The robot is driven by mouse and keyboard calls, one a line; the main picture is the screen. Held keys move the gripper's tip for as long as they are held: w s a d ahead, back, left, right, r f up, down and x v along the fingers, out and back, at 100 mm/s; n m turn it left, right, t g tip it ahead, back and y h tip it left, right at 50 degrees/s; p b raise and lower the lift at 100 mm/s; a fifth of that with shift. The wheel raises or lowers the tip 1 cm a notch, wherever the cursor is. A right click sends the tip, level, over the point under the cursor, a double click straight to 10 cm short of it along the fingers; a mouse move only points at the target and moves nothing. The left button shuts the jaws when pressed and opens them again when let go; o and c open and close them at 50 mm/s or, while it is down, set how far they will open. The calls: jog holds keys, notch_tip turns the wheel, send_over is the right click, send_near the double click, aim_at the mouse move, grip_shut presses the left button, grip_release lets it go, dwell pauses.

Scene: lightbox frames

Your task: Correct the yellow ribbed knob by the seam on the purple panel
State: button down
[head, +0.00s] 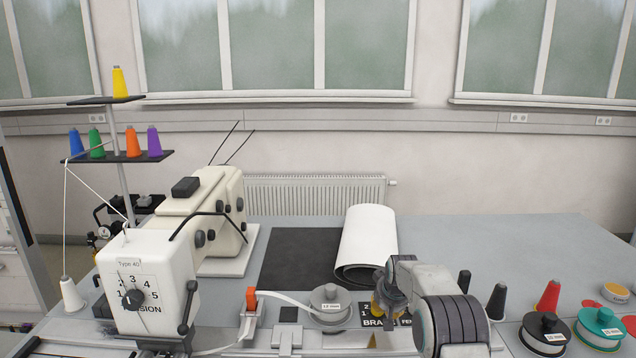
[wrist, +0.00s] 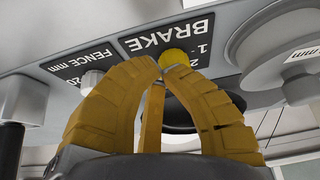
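A yellow ribbed knob (wrist: 179,60) sits by a black BRAKE label (wrist: 165,42) on a grey surface in the wrist view; no purple panel shows. My gripper (wrist: 166,70) has ochre fingers that curve towards each other. Their tips are close together right at the knob and overlap its lower edge in the picture. Whether they touch or grip it I cannot tell. In the head view my gripper (head: 384,300) hangs over the BRAKE label (head: 372,322) and hides most of the knob area. The knob's pointer or setting is not readable.
A grey round spool (head: 330,304) stands left of my gripper, with an orange-topped guide (head: 251,300) beyond. A cream sewing machine (head: 150,280) fills the left. Black (head: 543,330) and green (head: 600,325) spools and cones (head: 548,297) stand right. A white roll (head: 368,240) lies behind.

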aim_at(374, 314)
jog(key=shift+f+b, duration=0.8)
jog(key=shift+f, duration=0.2)
jog(key=shift+w+a+r+p, duration=0.1)
jog(key=shift+w+a+p, duration=0.1)
jog(key=shift+w+p, duration=0.4)
dwell(0.6)
jog(key=shift+s+a+b, duration=0.2)
jog(key=shift+a+b, duration=0.45)
jog(key=shift+b, duration=0.05)
jog(key=shift+a, duration=0.35)
dwell(0.3)
jog(key=shift+s+a+f+b, duration=0.1)
jog(key=shift+s+f+b, duration=0.2)
jog(key=shift+b, duration=0.45)
jog(key=shift+r+p, duration=2.35)
jog(key=shift+r, duration=0.95)
jog(key=c, duration=1.9)
grip_release()
